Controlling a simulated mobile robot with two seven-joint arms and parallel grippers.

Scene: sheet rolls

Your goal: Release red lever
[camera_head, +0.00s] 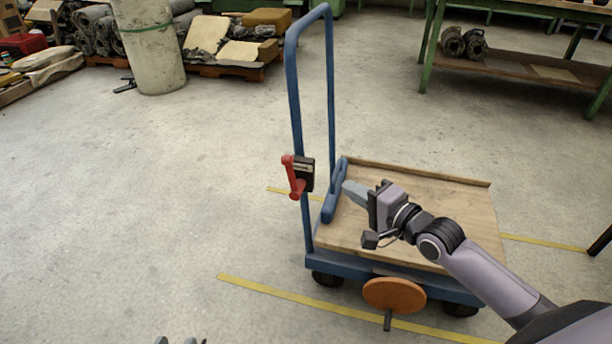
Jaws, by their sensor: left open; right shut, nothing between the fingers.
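The red lever (291,172) sits on a black box (307,175) fixed to the blue handle frame (292,95) of a cart. It stands roughly upright, with a short arm bent to the right at its lower end. My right gripper (349,190) is shut and empty, to the right of the lever and apart from it. Its tips are close to a blue bar (333,195) at the cart's left end; I cannot tell whether they touch. Only the tips of my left gripper (180,341) show at the bottom edge, open and far below the lever.
The cart has a wooden deck (455,205) with a low rim and an orange disc (394,295) at its front. Yellow lines (270,290) mark the floor. The floor left of the cart is clear. A green workbench (510,60) stands at the back right.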

